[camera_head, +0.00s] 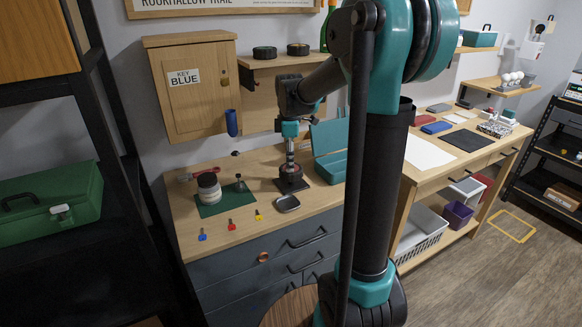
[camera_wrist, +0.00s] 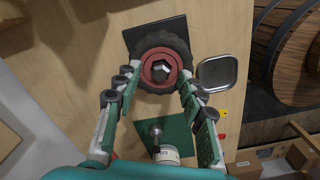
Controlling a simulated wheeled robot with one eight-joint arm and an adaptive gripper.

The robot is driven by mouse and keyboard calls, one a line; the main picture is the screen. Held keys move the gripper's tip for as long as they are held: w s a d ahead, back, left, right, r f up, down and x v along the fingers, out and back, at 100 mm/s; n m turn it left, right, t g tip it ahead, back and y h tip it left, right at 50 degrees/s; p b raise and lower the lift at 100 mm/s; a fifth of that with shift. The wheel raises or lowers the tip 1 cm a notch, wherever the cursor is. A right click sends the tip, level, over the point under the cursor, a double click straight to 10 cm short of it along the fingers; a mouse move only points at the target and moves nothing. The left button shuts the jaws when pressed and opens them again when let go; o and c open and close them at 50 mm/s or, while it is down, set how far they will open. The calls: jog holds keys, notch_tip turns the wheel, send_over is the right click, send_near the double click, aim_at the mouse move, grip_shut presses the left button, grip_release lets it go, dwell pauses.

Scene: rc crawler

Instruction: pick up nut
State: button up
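In the wrist view a black tyre with a red hub (camera_wrist: 149,65) lies on a dark square plate (camera_wrist: 173,28) on the bench. A small silver hexagonal piece, seemingly the nut (camera_wrist: 160,70), shows at the hub's centre; I cannot tell whether it is seated or loose. My gripper (camera_wrist: 157,84) is open, one finger on each side of the picture, with the wheel beyond and between the fingertips. Nothing shows between its pads. In the head view my gripper (camera_head: 290,150) points down above the wheel (camera_head: 290,179); the nut is too small to see there.
A metal dish (camera_head: 287,203) sits beside the plate. A green mat (camera_head: 217,206) bears a jar (camera_head: 209,187) and a small upright tool (camera_head: 240,185). Blue, red and yellow keys lie near the front edge. An open teal toolbox (camera_head: 330,167) stands close on the right.

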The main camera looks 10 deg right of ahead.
jog(key=c, duration=0.7)
jog(key=shift+r, duration=0.1)
